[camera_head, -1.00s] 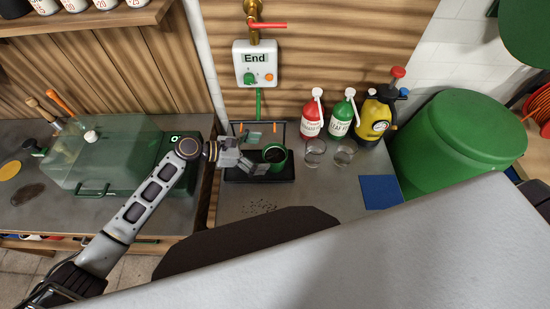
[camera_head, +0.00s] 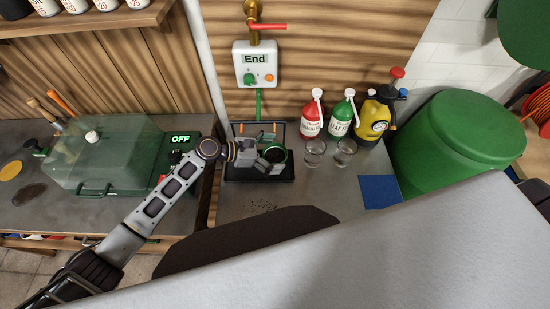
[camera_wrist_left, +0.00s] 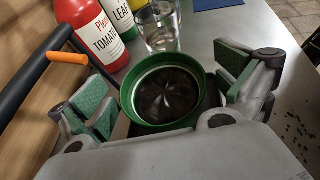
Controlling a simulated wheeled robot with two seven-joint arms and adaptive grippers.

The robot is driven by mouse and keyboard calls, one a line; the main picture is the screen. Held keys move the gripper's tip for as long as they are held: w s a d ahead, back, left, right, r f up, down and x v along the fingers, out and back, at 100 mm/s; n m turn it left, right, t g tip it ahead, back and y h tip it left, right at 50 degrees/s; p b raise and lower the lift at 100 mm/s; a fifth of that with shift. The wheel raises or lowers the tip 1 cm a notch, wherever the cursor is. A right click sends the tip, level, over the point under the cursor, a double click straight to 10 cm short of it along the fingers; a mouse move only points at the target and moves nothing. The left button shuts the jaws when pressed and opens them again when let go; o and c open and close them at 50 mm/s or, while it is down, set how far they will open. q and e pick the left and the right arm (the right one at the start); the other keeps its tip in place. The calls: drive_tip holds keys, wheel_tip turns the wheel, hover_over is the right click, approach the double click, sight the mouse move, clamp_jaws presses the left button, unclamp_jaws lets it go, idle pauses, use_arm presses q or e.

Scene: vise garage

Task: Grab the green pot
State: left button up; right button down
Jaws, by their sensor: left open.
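The green pot (camera_head: 276,154), round with dark contents, stands on the black tray (camera_head: 232,172) below the wall box. My left gripper (camera_head: 268,158) is at the pot, coming in from the left and partly covering it in the head view. In the left wrist view the pot (camera_wrist_left: 164,94) sits between the two spread green-padded fingers of my left gripper (camera_wrist_left: 164,105). The fingers are open, with a gap visible on the right side; the left finger is close to the rim. My right gripper is not in view.
Two clear glasses (camera_head: 314,153) stand right of the tray. Behind them are a red bottle (camera_head: 312,121), a green bottle (camera_head: 341,119) and a yellow sprayer (camera_head: 372,120). A blue mat (camera_head: 380,191) lies at the right. A green-lidded machine (camera_head: 110,155) stands left.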

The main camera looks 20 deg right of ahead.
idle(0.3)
use_arm(q)
drive_tip(key=c, duration=1.3)
drive_tip(key=shift+r, duration=0.2)
drive_tip(key=shift+r, duration=0.5)
drive_tip(key=a, duration=0.4)
drive_tip(key=shift+w+r+b, duration=0.1)
drive_tip(key=shift+r+b, duration=0.2)
drive_tip(key=shift+b, duration=0.05)
wheel_tip(320, 180, up, 13)
drive_tip(key=shift+r+p, duration=0.1)
drive_tip(key=shift+p, duration=0.25)
